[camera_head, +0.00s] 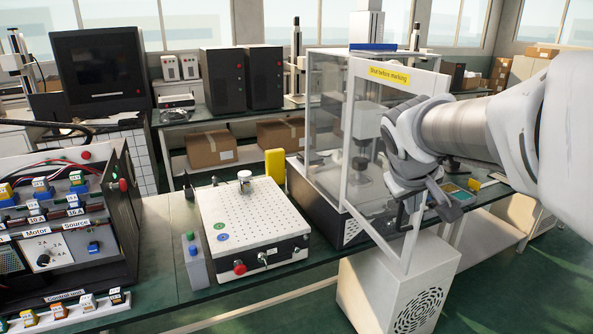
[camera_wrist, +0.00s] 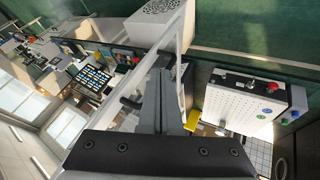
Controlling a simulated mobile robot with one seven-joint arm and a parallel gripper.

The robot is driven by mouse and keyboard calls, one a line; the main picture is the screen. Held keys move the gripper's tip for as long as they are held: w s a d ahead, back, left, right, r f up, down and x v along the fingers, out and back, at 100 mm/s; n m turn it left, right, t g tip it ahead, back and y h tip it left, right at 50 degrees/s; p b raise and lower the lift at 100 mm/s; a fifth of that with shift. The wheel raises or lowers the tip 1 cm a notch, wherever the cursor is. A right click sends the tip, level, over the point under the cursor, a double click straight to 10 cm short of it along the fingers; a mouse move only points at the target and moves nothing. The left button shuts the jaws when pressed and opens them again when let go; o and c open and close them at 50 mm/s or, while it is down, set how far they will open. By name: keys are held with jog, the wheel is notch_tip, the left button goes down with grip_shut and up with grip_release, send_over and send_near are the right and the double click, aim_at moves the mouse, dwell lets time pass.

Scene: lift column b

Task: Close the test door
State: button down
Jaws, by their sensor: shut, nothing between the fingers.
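The test door (camera_head: 349,150) is a clear panel in a white frame with a yellow label (camera_head: 389,76) reading "Shut before marking". It stands swung open at the front of the glazed enclosure (camera_head: 325,110). My gripper (camera_head: 446,208) is shut and empty, at the right-hand part of the door, and my wrist covers part of the panel. In the wrist view the shut fingers (camera_wrist: 158,85) lie close beside the white door frame (camera_wrist: 153,68). A dark handle-like piece (camera_wrist: 130,103) shows near them. I cannot tell whether the fingers touch the door.
A white perforated box (camera_head: 250,215) with a red button sits on the bench left of the enclosure. A yellow block (camera_head: 275,166) stands behind it. A control unit (camera_head: 60,215) is at far left. A white vented cabinet (camera_head: 395,290) stands below the door.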

send_near(413, 230)
jog(key=x, duration=0.5)
jog(key=shift+a, duration=0.1)
dwell(0.3)
